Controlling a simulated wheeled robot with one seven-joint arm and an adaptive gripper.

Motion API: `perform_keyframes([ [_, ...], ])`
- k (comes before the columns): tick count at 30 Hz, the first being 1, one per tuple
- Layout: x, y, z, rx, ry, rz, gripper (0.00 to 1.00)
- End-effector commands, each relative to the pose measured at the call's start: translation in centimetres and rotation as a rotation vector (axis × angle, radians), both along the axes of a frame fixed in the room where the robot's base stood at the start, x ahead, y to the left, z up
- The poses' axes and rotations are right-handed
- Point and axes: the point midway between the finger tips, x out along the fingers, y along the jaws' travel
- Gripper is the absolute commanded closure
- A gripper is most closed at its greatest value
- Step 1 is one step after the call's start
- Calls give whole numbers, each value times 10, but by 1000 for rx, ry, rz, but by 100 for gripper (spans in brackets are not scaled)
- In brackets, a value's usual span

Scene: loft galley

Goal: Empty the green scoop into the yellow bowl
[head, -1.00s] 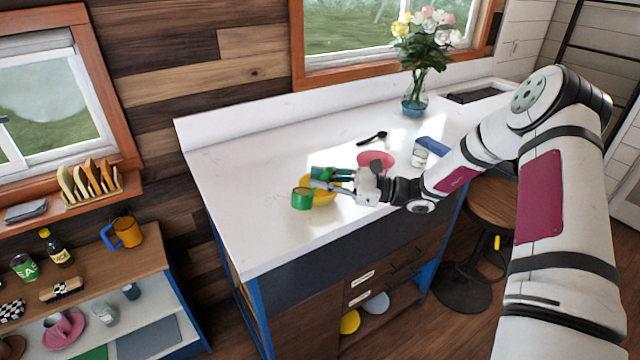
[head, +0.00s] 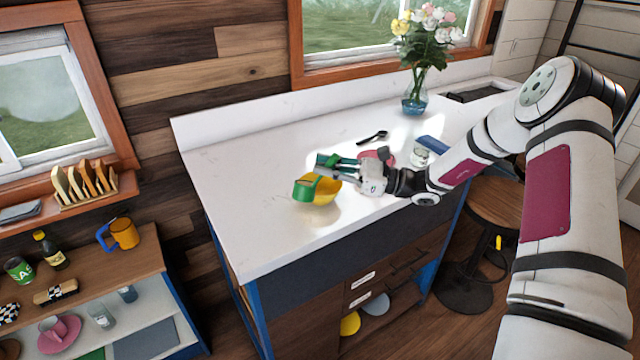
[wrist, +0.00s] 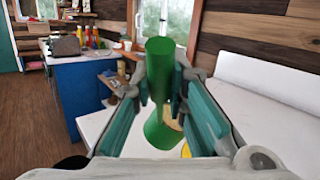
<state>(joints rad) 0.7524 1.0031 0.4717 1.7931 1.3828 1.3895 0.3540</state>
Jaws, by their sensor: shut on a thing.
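My gripper (head: 324,168) is shut on the green scoop (head: 304,188) and holds it above the white counter. The scoop is tilted, its cup beside and partly in front of the yellow bowl (head: 325,192). In the wrist view the green scoop (wrist: 160,130) stands out between my fingers (wrist: 163,90), and a sliver of the yellow bowl (wrist: 186,151) shows behind it. I cannot see inside the scoop or the bowl, so I cannot tell what they hold.
Behind my gripper on the counter (head: 240,170) are a pink dish (head: 373,155), a glass (head: 419,157), a black spoon (head: 373,137) and a blue item (head: 434,145). A flower vase (head: 414,103) stands at the back. The counter's left part is clear.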

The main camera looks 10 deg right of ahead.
Motion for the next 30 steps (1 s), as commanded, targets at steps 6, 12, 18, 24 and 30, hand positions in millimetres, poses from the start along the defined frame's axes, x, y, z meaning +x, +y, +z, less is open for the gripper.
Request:
perform_keyframes([
  [6, 5, -4, 4, 19, 21, -1, 100],
  [12, 9, -7, 8, 36, 41, -1, 100],
  [18, 13, -10, 9, 54, 62, 0, 100],
  [24, 17, -13, 10, 73, 82, 0, 100],
  [30, 20, -17, 11, 90, 103, 0, 100],
])
